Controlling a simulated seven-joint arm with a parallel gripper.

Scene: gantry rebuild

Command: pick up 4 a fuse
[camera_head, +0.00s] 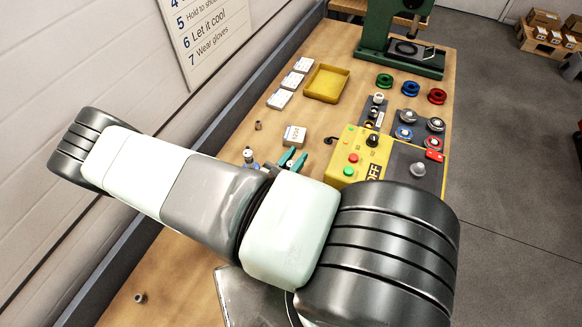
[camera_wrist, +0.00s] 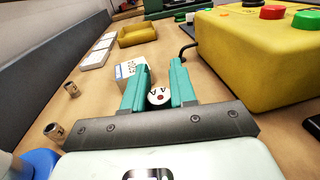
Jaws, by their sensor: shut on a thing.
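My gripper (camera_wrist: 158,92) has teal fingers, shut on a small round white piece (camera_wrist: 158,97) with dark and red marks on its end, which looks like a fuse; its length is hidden. In the head view my gripper (camera_head: 291,161) is low over the bench, just in front of a small white labelled box (camera_head: 295,135). The box also shows just beyond the fingers in the wrist view (camera_wrist: 128,71). Small brownish cylinders, perhaps other fuses, stand to the left in the wrist view, one farther (camera_wrist: 72,90) and one nearer (camera_wrist: 56,132).
A yellow control box (camera_head: 358,155) with buttons stands close to the right. A yellow tray (camera_head: 326,83) and white cards (camera_head: 280,99) lie farther back. Coloured spools (camera_head: 410,89) and a green press (camera_head: 402,55) are beyond. A blue item (camera_wrist: 40,163) is at lower left.

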